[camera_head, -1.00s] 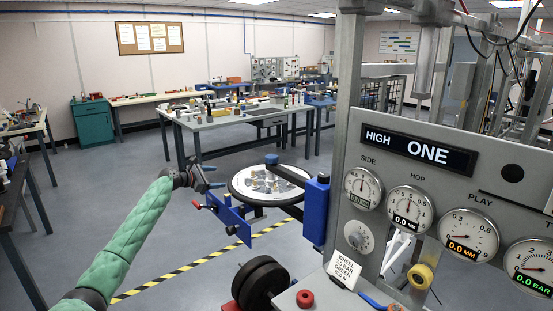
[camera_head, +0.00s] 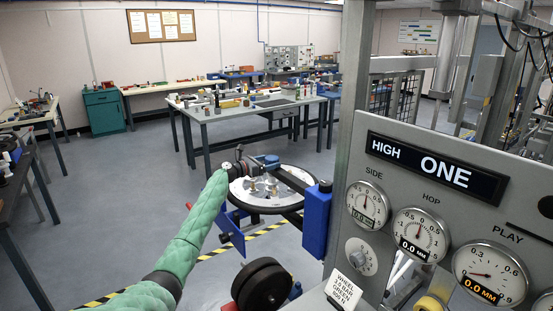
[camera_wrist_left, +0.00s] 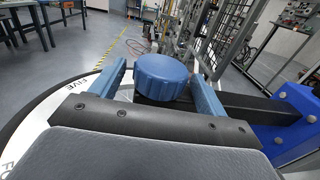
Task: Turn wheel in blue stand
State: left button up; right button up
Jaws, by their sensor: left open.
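The wheel (camera_head: 248,193) lies flat, with a black rim and a pale face, held at the blue stand (camera_head: 316,221). My left gripper (camera_head: 268,162) is over the wheel's hub, open. In the left wrist view its two blue fingers (camera_wrist_left: 160,88) stand either side of the knob, with gaps visible. Part of the wheel is hidden by my left arm. My right gripper is not in view.
A grey gauge panel (camera_head: 400,180) marked HIGH ONE stands close on the right. Black round weights (camera_head: 262,287) and a small label card (camera_head: 343,291) are at the front. A workbench (camera_head: 240,111) with parts stands behind. Open floor lies to the left.

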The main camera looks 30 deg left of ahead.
aim_at(276, 160)
pick_arm(q)
jog(key=shift+p+x, duration=0.3)
jog(key=shift+x, duration=0.9)
jog(key=shift+w+d+r, duration=0.1)
jog(key=shift+w+d, duration=0.15)
jog(key=shift+w, duration=0.25)
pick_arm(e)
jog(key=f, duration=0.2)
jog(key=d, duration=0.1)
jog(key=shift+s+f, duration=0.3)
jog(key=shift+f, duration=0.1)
pick_arm(q)
jog(key=c, duration=1.4)
jog(key=shift+o, duration=0.2)
